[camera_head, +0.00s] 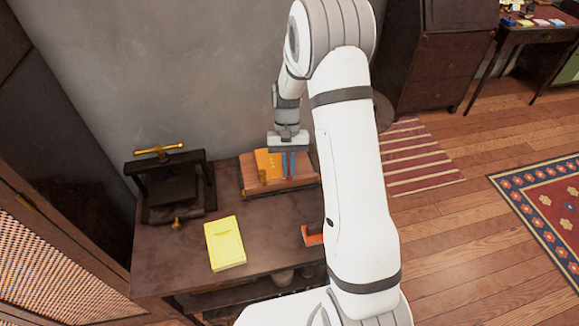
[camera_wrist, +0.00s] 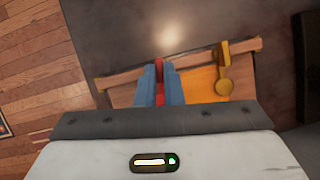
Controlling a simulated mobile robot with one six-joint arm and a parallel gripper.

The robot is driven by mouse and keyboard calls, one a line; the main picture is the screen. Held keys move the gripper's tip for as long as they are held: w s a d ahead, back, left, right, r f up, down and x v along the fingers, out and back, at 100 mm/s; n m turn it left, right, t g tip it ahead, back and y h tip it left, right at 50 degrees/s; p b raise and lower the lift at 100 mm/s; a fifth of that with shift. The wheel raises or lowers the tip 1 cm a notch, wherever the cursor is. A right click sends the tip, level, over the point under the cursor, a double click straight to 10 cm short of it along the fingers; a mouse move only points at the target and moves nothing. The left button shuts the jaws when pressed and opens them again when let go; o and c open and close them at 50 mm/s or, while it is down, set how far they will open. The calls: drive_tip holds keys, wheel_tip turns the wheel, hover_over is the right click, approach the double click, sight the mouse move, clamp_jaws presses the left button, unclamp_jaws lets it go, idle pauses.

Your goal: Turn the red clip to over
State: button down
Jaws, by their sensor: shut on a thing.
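The red clip (camera_wrist: 160,82) shows as a narrow red strip between the two blue fingers of my gripper (camera_wrist: 160,72) in the wrist view. The fingers are shut on it, and they hide much of its shape. In the head view my gripper (camera_head: 289,163) points down over the wooden stand (camera_head: 282,189) at the back of the table. The clip is at the wooden bar (camera_wrist: 120,78); I cannot tell which way it is turned. A yellow clip (camera_wrist: 223,80) sits on the same bar to the right in the wrist view, clear of the fingers.
An orange sheet or book (camera_head: 267,162) lies on the stand. A black press (camera_head: 170,187) with a brass handle stands left of it. A yellow book (camera_head: 225,243) lies in front. A red-orange object (camera_head: 312,235) is near the table's right edge, partly behind my arm.

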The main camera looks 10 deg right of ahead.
drive_tip(key=shift+a+n+h, duration=0.1)
drive_tip(key=shift+n+h, duration=0.3)
drive_tip(key=shift+n, duration=0.7)
drive_tip(key=c, duration=1.6)
unclamp_jaws()
drive_tip(key=shift+o, duration=0.2)
drive_tip(key=v, duration=0.8)
drive_tip(key=shift+f, duration=0.1)
